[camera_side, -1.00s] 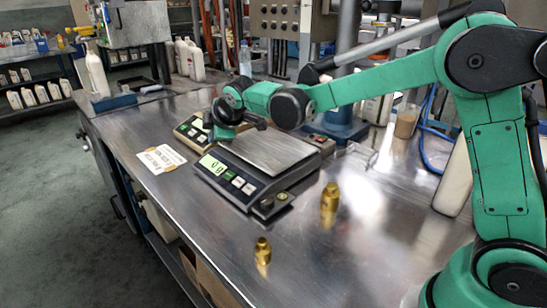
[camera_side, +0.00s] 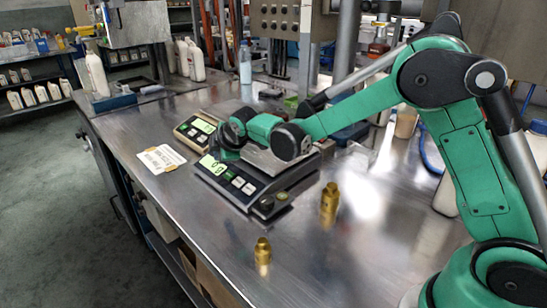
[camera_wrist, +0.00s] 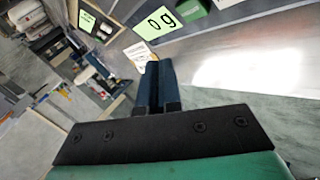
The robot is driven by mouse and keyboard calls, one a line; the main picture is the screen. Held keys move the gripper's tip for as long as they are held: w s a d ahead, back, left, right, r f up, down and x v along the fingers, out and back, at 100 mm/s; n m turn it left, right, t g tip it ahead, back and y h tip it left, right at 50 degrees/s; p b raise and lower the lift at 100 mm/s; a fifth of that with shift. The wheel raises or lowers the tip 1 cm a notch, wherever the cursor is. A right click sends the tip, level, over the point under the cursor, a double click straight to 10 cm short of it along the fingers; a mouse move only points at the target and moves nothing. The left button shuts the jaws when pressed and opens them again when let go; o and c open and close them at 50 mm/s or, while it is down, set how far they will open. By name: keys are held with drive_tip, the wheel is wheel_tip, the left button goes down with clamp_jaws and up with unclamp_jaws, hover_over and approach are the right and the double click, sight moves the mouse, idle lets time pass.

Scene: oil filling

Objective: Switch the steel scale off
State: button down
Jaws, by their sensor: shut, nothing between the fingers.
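The steel scale (camera_side: 255,190) has a dark body and a steel pan, partly hidden behind my arm. Its green display is lit and reads 0 g, also plain in the wrist view (camera_wrist: 160,21). Pale and green buttons (camera_side: 238,182) sit in a row beside the display. My gripper (camera_side: 227,152) is shut and empty, low over the display end of the scale. In the wrist view its closed fingertips (camera_wrist: 152,66) lie just below the display in the picture. I cannot tell whether they touch the scale.
A second scale (camera_side: 190,133) with a beige body and lit display stands just behind. A printed card (camera_side: 161,158) lies to the left. The front right bench is mostly clear.

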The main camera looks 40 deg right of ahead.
sight(228, 179)
drive_tip(key=shift+d+f, duration=0.35)
drive_tip(key=shift+f, duration=0.6)
drive_tip(key=shift+d+f, duration=0.3)
drive_tip(key=shift+f, duration=0.6)
drive_tip(key=shift+f, duration=0.1)
idle(0.5)
drive_tip(key=shift+d+f, duration=0.15)
drive_tip(key=shift+f, duration=0.15)
drive_tip(key=shift+d+f, duration=0.15)
drive_tip(key=shift+f, duration=0.2)
idle(0.6)
idle(0.4)
drive_tip(key=shift+a+r, duration=0.3)
drive_tip(key=shift+r, duration=0.5)
drive_tip(key=shift+a+r, duration=0.3)
drive_tip(key=shift+r, duration=0.5)
drive_tip(key=shift+a+r, duration=0.25)
drive_tip(key=shift+r, duration=0.5)
drive_tip(key=shift+a+r, duration=0.3)
drive_tip(key=shift+r, duration=0.5)
